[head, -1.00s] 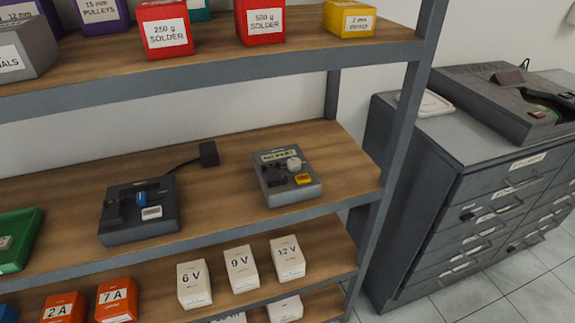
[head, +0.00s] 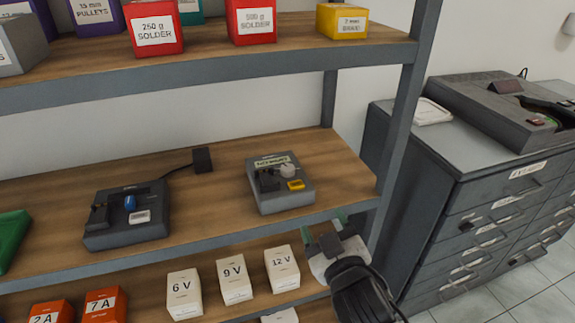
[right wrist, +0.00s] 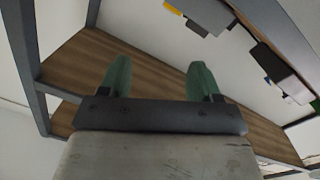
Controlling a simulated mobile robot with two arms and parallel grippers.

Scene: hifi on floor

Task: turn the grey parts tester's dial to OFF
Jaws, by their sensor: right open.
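A grey box-shaped device (head: 272,202), which looks like the parts tester, sits on the middle shelf near its right end. It has a pale round dial (head: 288,171), a small display strip at its back, a black part and a yellow label (head: 296,185). The dial's setting is too small to read. My right gripper (head: 323,225) is below and right of the device, in front of the shelf's front edge and apart from the device. Its green fingers are spread and empty in the right wrist view (right wrist: 160,78). My left gripper is not in view.
A darker device with a blue knob (head: 130,203) and a black plug block (head: 203,160) sit left on the same shelf. White voltage boxes (head: 233,280) stand below. A shelf post (head: 398,110) and grey drawer cabinet (head: 470,190) are on the right. Bare wood surrounds the grey device.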

